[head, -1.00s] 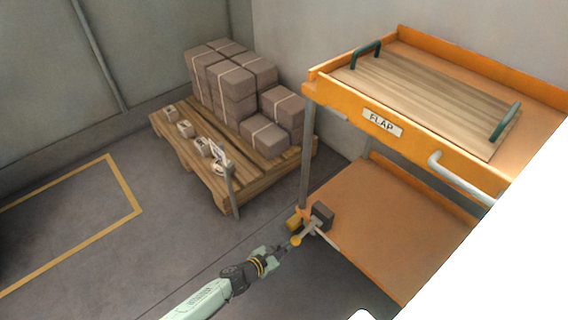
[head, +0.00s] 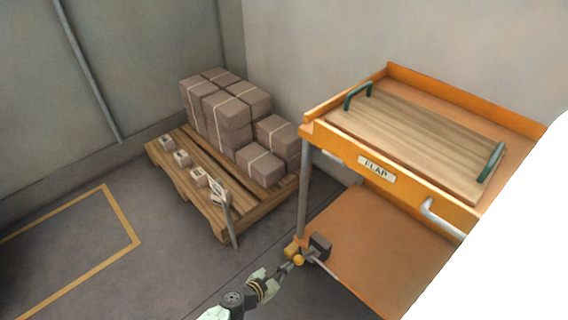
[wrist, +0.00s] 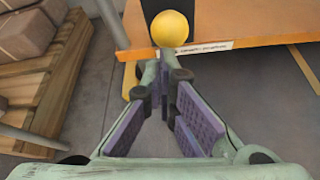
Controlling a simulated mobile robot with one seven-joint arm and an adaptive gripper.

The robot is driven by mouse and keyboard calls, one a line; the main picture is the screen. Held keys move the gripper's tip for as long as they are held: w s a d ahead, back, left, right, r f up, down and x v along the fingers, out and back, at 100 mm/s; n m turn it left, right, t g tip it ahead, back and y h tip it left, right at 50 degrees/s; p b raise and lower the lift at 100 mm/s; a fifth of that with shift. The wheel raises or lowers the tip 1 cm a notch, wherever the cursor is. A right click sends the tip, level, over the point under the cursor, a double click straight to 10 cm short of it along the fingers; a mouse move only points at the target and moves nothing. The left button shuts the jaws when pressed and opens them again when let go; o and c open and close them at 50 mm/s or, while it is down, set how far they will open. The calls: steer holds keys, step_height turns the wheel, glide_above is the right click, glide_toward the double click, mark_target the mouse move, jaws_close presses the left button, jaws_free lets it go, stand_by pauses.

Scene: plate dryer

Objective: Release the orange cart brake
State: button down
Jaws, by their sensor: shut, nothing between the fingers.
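The orange cart (head: 345,150) stands at the right with a label reading FLAP. Low at its near left corner, by the post, is the brake, with a round yellow knob (head: 298,260), a dark block (head: 320,244) and a yellow piece (head: 291,248). My gripper (head: 285,269) is just left of and below the knob in the head view. In the wrist view the yellow knob (wrist: 170,29) sits just beyond my shut fingertips (wrist: 164,88), in front of the orange lower shelf edge (wrist: 240,42). Nothing is between the fingers. Whether the fingertips touch the knob or its lever I cannot tell.
A wooden pallet (head: 205,195) with stacked brown boxes (head: 225,110) and a small post (head: 229,220) stands left of the cart. A wooden board (head: 420,135) with green handles lies on the cart top. Floor at the left is clear.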

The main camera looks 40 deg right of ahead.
steer(key=shift+d+r+p, duration=0.35)
steer(key=shift+r+p, duration=0.2)
steer(key=shift+r, duration=0.25)
steer(key=shift+d+r+p, duration=0.35)
steer(key=shift+r+p, duration=0.15)
steer(key=shift+r, duration=0.3)
